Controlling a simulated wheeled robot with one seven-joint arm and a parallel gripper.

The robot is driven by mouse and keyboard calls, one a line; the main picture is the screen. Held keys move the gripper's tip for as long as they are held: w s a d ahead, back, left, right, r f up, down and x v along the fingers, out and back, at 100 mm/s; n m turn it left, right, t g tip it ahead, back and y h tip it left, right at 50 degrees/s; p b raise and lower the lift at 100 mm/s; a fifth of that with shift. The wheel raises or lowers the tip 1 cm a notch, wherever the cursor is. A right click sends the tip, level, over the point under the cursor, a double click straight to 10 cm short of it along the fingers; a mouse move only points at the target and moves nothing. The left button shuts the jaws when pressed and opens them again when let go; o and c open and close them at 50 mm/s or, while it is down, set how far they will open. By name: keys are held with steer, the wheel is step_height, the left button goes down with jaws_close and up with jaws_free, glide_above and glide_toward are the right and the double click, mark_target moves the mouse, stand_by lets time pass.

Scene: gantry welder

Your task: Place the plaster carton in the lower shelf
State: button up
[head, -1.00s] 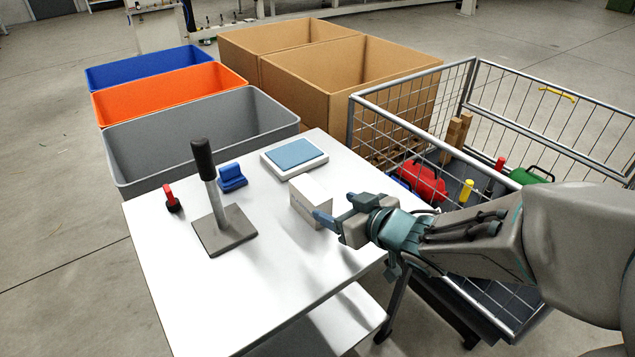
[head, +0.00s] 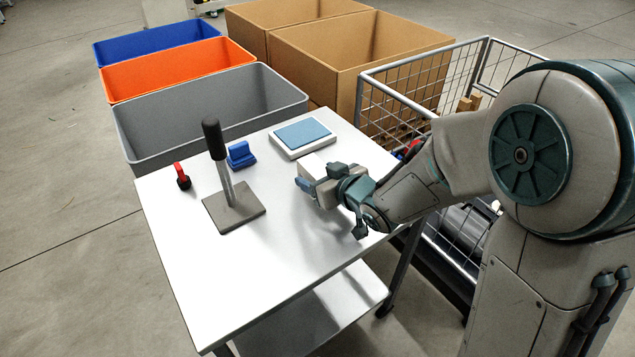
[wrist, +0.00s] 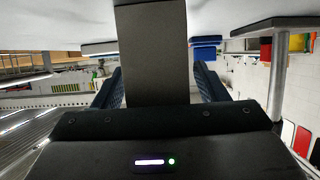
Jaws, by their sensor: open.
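The plaster carton, a pale box (head: 312,166), stands on the white table top; my gripper hides much of it in the head view. My gripper (head: 319,179) is open at table height, with its fingers around the carton. In the wrist view the carton (wrist: 152,50) appears as a grey block between the two spread fingers (wrist: 158,88). I see a gap beside at least the right finger. The lower shelf (head: 325,312) is a white board under the table top; its visible part is empty.
A lever on a square plate (head: 235,205), a red-and-black item (head: 182,177), a blue holder (head: 241,155) and a blue-topped white slab (head: 301,137) share the table. A grey bin (head: 205,125), cardboard boxes (head: 345,60) and a wire cart (head: 405,95) stand behind and right.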

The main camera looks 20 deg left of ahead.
steer(key=shift+w+a+f, duration=0.25)
steer(key=shift+w+a, duration=0.1)
steer(key=c, duration=1.2)
steer(key=shift+o, duration=0.2)
steer(key=shift+r, duration=0.15)
